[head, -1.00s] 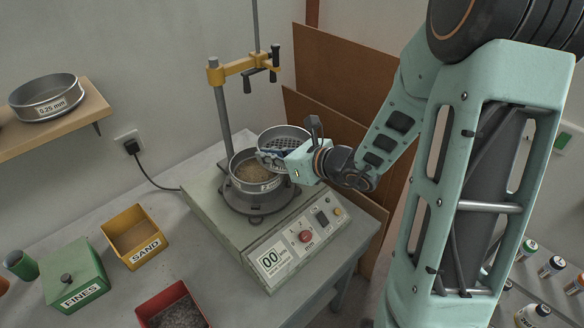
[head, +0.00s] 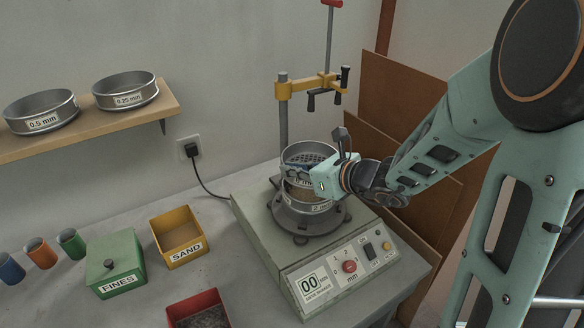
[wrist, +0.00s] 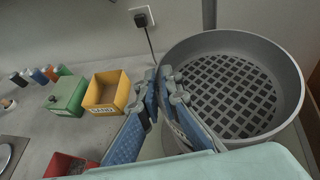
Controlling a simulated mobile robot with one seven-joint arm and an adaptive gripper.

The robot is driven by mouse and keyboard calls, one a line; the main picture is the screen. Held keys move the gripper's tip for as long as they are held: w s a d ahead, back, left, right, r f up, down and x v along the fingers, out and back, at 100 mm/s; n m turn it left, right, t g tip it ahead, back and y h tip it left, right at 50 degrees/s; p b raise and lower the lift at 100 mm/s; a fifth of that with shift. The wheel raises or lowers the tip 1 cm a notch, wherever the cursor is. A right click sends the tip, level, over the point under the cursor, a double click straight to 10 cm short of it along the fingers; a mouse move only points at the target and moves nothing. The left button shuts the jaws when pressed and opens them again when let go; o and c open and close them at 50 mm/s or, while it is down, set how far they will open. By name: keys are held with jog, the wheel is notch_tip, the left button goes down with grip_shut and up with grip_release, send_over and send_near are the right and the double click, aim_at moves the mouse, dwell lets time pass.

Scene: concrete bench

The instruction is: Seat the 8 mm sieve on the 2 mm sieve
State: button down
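The 8 mm sieve (head: 310,148), a round steel pan with a coarse grid, is in my gripper (head: 299,173). The wrist view shows the sieve (wrist: 291,85) with the blue-padded fingers (wrist: 159,108) at its near-left wall. Its label is not readable. In the head view it appears just above the 2 mm sieve (head: 318,209), which sits on the shaker and shows sandy material inside. The fingers and upper sieve hide part of the lower rim. I cannot tell whether the two sieves touch.
The shaker (head: 262,237) has a post with a yellow clamp arm (head: 309,86) behind the sieves. Brown boards (head: 405,100) stand behind my arm. Green FINES (head: 117,270), yellow SAND (head: 180,254) and red (head: 180,312) boxes stand left. A shelf (head: 90,125) holds two sieves.

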aim_at(300, 185)
jog(key=shift+f+b, duration=1.35)
jog(key=shift+f, duration=0.25)
jog(key=shift+f+b, duration=0.55)
jog(key=shift+b, duration=0.25)
dwell(0.3)
jog(key=c, duration=2.1)
grip_release()
jog(key=shift+s+d, duration=0.1)
jog(key=v, duration=1.2)
